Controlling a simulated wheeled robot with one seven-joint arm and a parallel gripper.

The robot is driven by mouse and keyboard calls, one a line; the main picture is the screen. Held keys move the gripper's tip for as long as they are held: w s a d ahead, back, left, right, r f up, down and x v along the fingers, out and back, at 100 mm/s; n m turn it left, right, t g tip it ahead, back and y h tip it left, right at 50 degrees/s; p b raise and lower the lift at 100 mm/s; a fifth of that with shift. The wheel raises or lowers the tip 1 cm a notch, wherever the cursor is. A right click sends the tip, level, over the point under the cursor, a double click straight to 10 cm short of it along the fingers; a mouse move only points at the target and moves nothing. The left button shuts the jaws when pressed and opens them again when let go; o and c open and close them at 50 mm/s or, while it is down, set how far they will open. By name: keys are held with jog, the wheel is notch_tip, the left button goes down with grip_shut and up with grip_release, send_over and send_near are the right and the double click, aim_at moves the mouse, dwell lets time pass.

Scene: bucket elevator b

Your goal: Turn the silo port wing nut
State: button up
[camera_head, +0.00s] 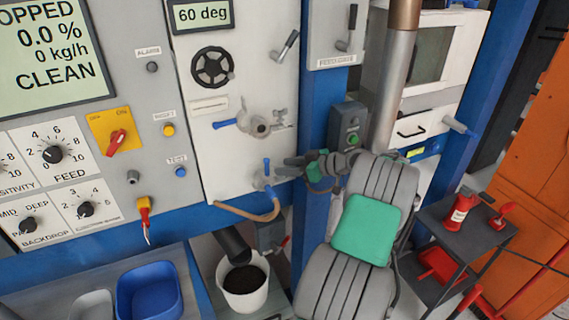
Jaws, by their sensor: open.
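A round metal port (259,126) sits on the white panel, with a blue-tipped handle (225,123) sticking out to its left. A small grey fitting that looks like the wing nut (280,117) stands at the port's right side; its details are too small to make out. My gripper (288,167) is open, below and right of the port, with its fingers pointing left. It is apart from the port and the wing nut. Its fingertips appear close to a blue-handled tap (267,172); I cannot tell whether they touch.
A tan hose (250,214) hangs from the tap above a white bucket (245,288) of dark material. A black handwheel (212,67) is above the port.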

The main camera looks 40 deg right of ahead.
jog(key=shift+w+a+f, duration=0.15)
jog(key=shift+w, duration=0.25)
grip_shut()
dwell(0.4)
